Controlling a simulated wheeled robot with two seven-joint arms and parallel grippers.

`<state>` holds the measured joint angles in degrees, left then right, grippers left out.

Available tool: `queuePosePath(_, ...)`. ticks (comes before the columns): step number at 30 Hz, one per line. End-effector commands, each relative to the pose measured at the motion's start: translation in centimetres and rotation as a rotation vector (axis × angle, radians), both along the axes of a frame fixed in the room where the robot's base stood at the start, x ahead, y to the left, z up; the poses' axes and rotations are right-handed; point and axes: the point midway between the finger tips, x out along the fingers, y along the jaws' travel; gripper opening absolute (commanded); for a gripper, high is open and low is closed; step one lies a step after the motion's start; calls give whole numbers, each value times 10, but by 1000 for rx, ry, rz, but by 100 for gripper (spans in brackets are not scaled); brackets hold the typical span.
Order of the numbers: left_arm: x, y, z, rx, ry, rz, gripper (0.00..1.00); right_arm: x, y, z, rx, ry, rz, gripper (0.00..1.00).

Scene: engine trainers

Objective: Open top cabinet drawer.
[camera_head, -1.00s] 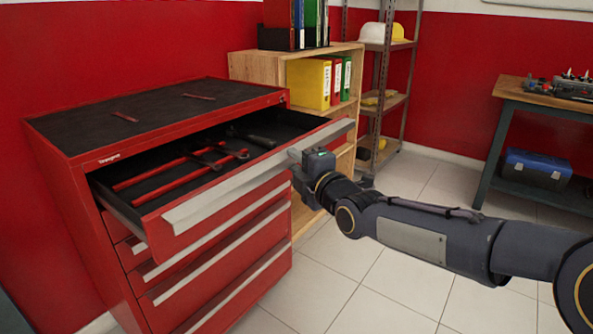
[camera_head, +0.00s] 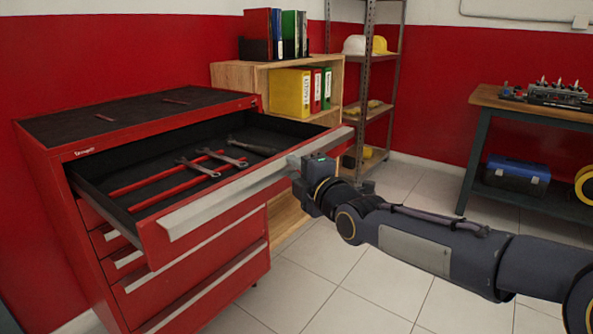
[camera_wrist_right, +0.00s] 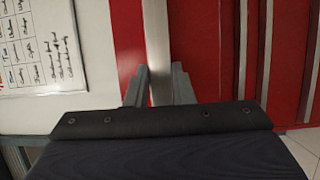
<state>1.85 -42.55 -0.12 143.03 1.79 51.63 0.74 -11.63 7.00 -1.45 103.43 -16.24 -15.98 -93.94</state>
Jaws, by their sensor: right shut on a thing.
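The red cabinet (camera_head: 95,255) stands at the left. Its top drawer (camera_head: 165,232) is pulled well out, with its dark inside showing. Several wrenches and red-handled tools lie in it. My right gripper (camera_head: 299,161) is at the right end of the drawer's long silver handle (camera_head: 225,190). In the right wrist view my gripper (camera_wrist_right: 160,82) has a finger on each side of the silver handle strip (camera_wrist_right: 157,40) and is shut on it. The contact itself is partly hidden in the head view by the gripper body. My left gripper is in neither view.
A wooden shelf (camera_head: 240,78) with binders stands behind the cabinet, near the drawer's right end. A metal rack (camera_head: 362,100) with helmets is further back. A workbench (camera_head: 530,110) with a blue toolbox (camera_head: 516,174) stands at right. The tiled floor (camera_head: 365,295) is clear.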

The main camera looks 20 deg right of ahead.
Motion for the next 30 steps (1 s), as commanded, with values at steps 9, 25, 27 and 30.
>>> queuePosePath(9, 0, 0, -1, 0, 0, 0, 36, 0, 1, -8, -8, 17, 3, 40)
queuePosePath(25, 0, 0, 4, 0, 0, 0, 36, -32, -9, -1, -2, 5, 0, 40)
queuePosePath(27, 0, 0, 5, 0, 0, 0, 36, -44, -12, -2, -4, 6, 0, 40)
queuePosePath(30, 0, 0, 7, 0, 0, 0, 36, -59, -16, -2, -4, 7, 0, 40)
